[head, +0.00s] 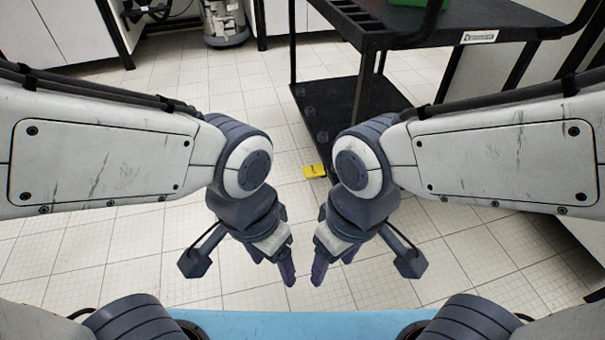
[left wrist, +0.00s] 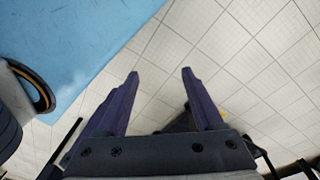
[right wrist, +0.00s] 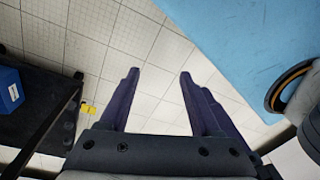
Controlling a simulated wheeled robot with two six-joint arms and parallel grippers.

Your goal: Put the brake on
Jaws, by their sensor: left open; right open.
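A small yellow pedal (head: 316,171) with a dark mark sits low at the near corner of a black cart (head: 325,115), close to the floor. It looks like the brake; whether it is up or down I cannot tell. The yellow pedal also shows in the right wrist view (right wrist: 88,108), beside the cart's lower shelf. My left gripper (head: 275,270) is open and empty, pointing down above the floor. My right gripper (head: 333,270) is open and empty beside it. Both are apart from the pedal, on the near side of it.
The cart's upper tray holds a green bin (head: 408,3); a blue box (right wrist: 10,92) shows in the right wrist view. My light blue base lies at the bottom. Tiled floor (head: 130,255) is clear to the left. White cabinets stand at the back.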

